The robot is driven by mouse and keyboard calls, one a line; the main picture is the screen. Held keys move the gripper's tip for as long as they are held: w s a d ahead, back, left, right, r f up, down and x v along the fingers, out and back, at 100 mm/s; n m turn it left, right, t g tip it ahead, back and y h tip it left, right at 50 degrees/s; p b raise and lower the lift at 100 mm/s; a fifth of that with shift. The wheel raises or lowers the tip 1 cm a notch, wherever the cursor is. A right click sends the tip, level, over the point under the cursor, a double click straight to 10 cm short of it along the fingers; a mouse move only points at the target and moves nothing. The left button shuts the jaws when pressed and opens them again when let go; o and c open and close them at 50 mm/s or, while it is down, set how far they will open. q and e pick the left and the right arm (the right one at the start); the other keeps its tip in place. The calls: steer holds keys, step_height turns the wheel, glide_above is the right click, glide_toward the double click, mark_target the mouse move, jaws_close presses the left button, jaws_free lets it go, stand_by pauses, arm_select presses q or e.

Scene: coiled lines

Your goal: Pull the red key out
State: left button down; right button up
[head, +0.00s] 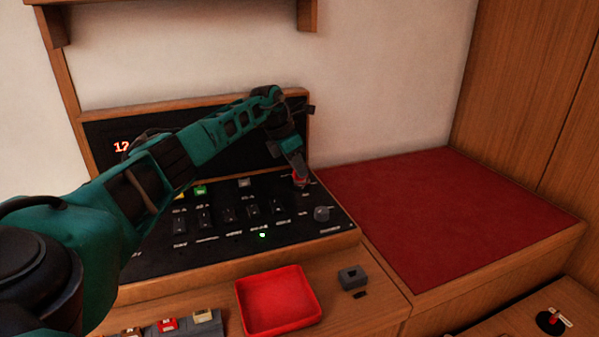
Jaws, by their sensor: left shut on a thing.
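My left arm reaches in from the left across a black control panel (150,258). My left gripper (299,176) points down at the panel's upper right part and is shut on the red key (300,181). Only a little red shows at the fingertips, and the rest of the key is hidden by the gripper. I cannot tell whether the key is still in its slot. My right gripper is not in view.
The panel has several black switches, a grey knob (321,213) and a lit green lamp (262,236). In front are a red tray (278,300) and a small grey block (352,277). A red mat (430,215) to the right is clear.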

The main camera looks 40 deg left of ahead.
arm_select(q)
step_height(320, 180, up, 9)
steer(key=shift+r, duration=0.1)
steer(key=shift+r+p, duration=0.45)
steer(key=shift+p, duration=0.45)
